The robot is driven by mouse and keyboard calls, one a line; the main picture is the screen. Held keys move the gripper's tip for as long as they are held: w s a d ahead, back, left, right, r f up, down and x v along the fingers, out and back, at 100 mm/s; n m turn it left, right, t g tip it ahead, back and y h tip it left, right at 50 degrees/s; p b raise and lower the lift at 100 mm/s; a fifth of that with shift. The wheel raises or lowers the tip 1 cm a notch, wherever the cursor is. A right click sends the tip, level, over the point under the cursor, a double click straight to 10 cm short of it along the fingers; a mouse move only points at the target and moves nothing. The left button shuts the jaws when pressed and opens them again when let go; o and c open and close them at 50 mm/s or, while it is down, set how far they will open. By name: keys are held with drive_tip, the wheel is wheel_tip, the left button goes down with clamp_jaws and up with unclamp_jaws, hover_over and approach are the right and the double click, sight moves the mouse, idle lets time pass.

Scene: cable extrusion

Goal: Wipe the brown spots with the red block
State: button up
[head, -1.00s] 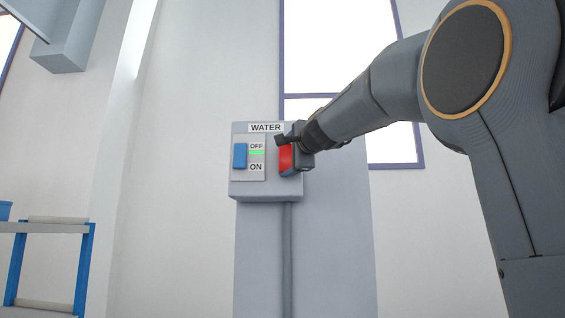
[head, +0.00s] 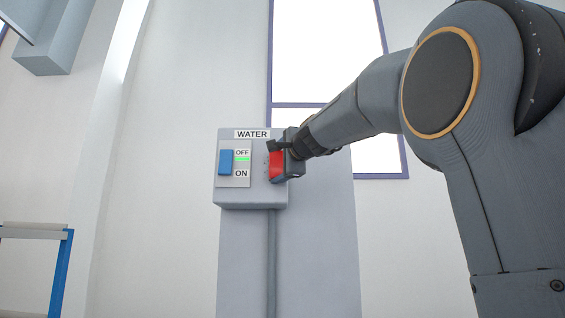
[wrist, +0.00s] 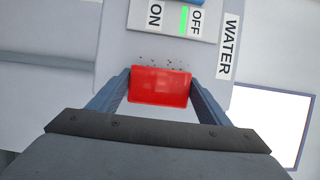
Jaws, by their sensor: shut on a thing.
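The red block (head: 276,166) is held between the two fingers of my gripper (wrist: 160,82), which is shut on its sides. In the wrist view the red block (wrist: 160,92) covers part of the lower face of the grey WATER box (wrist: 113,48). Small dark brown spots (wrist: 166,65) show on the box face just beyond the block's upper edge. In the head view the block is at the right part of the WATER box (head: 250,195). I cannot tell whether the block touches the face or what spots lie behind it.
A switch panel with a blue switch (head: 225,162) and a green light (head: 242,159) by OFF is on the box, left of the block. The box is on a grey column (head: 240,270). A blue-legged shelf (head: 62,275) stands at lower left.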

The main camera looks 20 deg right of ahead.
drive_tip(key=shift+w+a+p, duration=0.35)
drive_tip(key=shift+a+p, duration=0.15)
drive_tip(key=shift+a, duration=0.3)
drive_tip(key=shift+w+a+p, duration=0.25)
drive_tip(key=shift+a+p, duration=0.45)
drive_tip(key=shift+a, duration=0.1)
drive_tip(key=shift+w+a+p, duration=0.2)
drive_tip(key=shift+a+p, duration=0.45)
drive_tip(key=shift+a, duration=0.15)
drive_tip(key=shift+r+p, duration=0.35)
drive_tip(key=shift+r, duration=0.05)
drive_tip(key=shift+s+d+f+b, duration=0.2)
drive_tip(key=shift+d+b, duration=0.6)
drive_tip(key=shift+b, duration=0.05)
drive_tip(key=shift+s+d+r+b, duration=0.1)
drive_tip(key=shift+s+d+b, duration=0.2)
drive_tip(key=shift+d+b, duration=0.45)
drive_tip(key=shift+s+d+f+b, duration=0.1)
drive_tip(key=shift+s+d+b, duration=0.15)
drive_tip(key=shift+d+b, duration=0.45)
drive_tip(key=shift+s+d+r+b, duration=0.1)
drive_tip(key=shift+s+d+b, duration=0.3)
drive_tip(key=shift+d, duration=0.65)
drive_tip(key=shift+w, duration=0.1)
